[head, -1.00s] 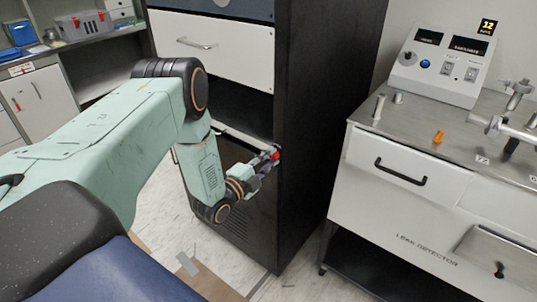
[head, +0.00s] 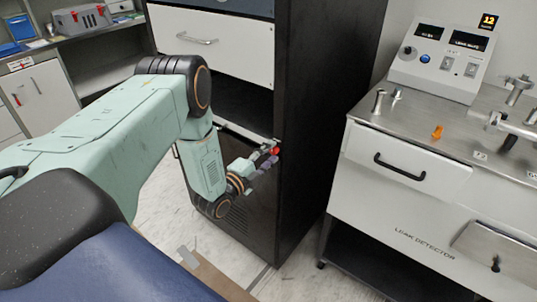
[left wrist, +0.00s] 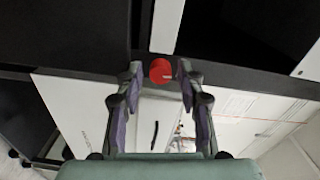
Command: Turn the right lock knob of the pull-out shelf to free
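The red right lock knob (head: 276,150) sits at the right front edge of the black cabinet, by the right end of the pale pull-out shelf edge (head: 240,132). My left gripper (head: 269,155) is at the knob, coming from the front left. In the left wrist view the red knob (left wrist: 160,71) lies between the two spread fingertips, with a gap visible on each side. A small pale mark shows on its lower right. The left gripper is open and holds nothing. My right gripper is not in view.
The black cabinet (head: 318,120) has a white drawer (head: 235,48) above a dark open bay. To the right stands the white leak detector cart (head: 400,215) with a control box (head: 440,65). A floor gap separates them. A bench with a grey toolbox (head: 82,20) is at the back left.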

